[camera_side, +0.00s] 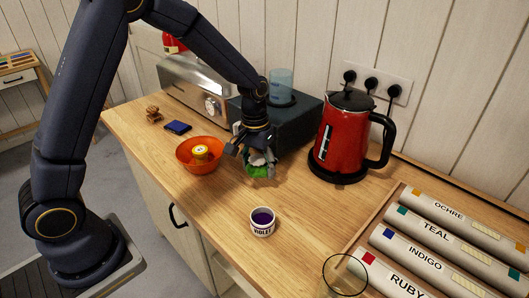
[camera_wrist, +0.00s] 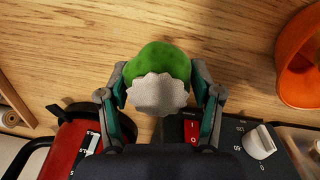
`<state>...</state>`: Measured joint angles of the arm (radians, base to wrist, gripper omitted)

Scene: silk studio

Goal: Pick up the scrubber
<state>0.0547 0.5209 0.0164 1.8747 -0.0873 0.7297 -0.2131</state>
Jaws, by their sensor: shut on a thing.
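The scrubber is a rounded green piece with a whitish textured part. In the wrist view the scrubber (camera_wrist: 158,68) sits between both fingers of my gripper (camera_wrist: 160,98), which is shut on it. In the side view the green of the scrubber (camera_side: 258,171) shows just below my gripper (camera_side: 257,160), at or close above the wooden counter. I cannot tell whether it touches the counter. The fingers hide part of it in the side view.
An orange bowl (camera_side: 190,165) with a yellow item stands left of the gripper. A red kettle (camera_side: 341,140) is at right, a dark boxy appliance (camera_side: 300,112) behind. Bare counter lies between.

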